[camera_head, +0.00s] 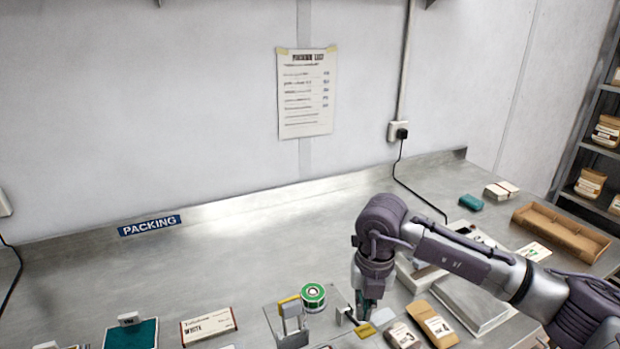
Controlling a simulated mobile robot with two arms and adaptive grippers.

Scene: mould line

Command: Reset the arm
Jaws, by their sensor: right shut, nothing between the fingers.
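My right arm comes in from the lower right and bends down over the packing table (230,270). My right gripper (363,308) points down at the front middle of the table. It is shut and holds nothing. It is just right of a green and white round tin (313,296) and close to a small metal piece with a yellowish pad (364,330). Whether it touches that piece is hard to tell. My left gripper is not in view.
Brown packets (430,325) and a grey-lidded case (468,303) lie near my right arm. A metal stand (291,322) is beside the tin. A white box (208,326) and a teal pad (131,335) lie front left. A cardboard tray (561,232) is at right. The back left tabletop is clear.

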